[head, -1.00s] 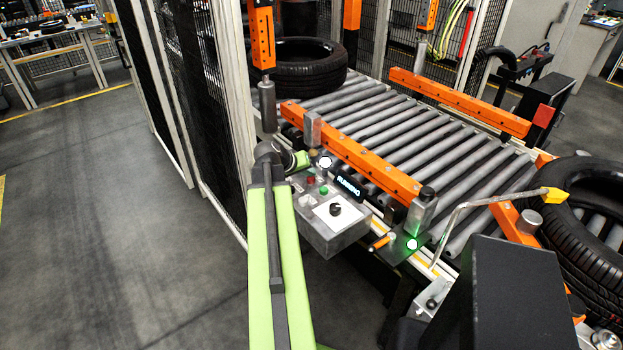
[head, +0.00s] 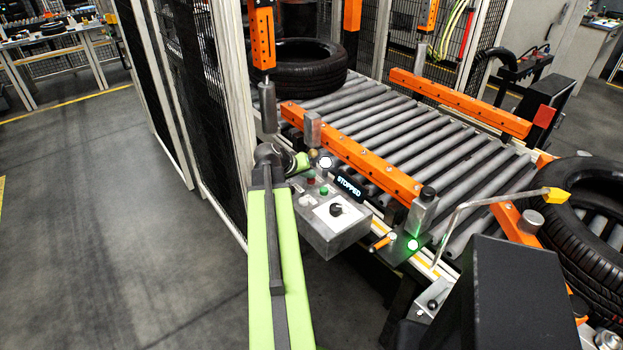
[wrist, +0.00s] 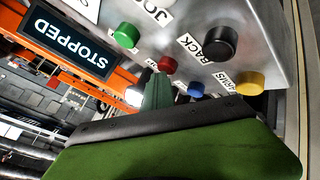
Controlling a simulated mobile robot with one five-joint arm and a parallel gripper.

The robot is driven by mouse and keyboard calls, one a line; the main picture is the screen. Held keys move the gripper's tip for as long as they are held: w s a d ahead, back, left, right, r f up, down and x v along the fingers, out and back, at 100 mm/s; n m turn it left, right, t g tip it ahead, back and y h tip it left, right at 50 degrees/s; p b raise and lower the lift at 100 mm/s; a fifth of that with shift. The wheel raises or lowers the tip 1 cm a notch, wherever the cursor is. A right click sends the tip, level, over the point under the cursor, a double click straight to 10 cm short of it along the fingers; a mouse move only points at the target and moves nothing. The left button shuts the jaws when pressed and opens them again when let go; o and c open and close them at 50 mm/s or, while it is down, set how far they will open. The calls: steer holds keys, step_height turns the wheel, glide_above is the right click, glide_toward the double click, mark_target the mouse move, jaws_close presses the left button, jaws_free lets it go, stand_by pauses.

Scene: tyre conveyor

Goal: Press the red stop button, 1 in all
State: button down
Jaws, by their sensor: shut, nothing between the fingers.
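The control box (head: 333,235) stands beside the roller conveyor, and its display (head: 350,188) reads STOPPED, as it also does in the wrist view (wrist: 72,42). The red button (wrist: 167,64) sits on the panel among green (wrist: 126,35), black (wrist: 220,43), blue (wrist: 196,89) and yellow (wrist: 250,83) buttons. My gripper (wrist: 160,84) is shut and empty, its tip right beside the red button; I cannot tell whether they touch.
A tyre (head: 295,68) lies at the far end of the rollers (head: 400,140); another tyre (head: 590,240) is at the right. Orange rails (head: 355,155) flank the conveyor. A mesh fence (head: 190,110) stands close left of my arm. The floor (head: 100,220) at left is clear.

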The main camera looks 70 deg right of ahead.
mark_target(309, 181)
steer(key=shift+r+p, duration=0.8)
steer(key=shift+r, duration=0.1)
step_height(309, 181, up, 5)
steer(key=p, duration=0.5)
stand_by(0.4)
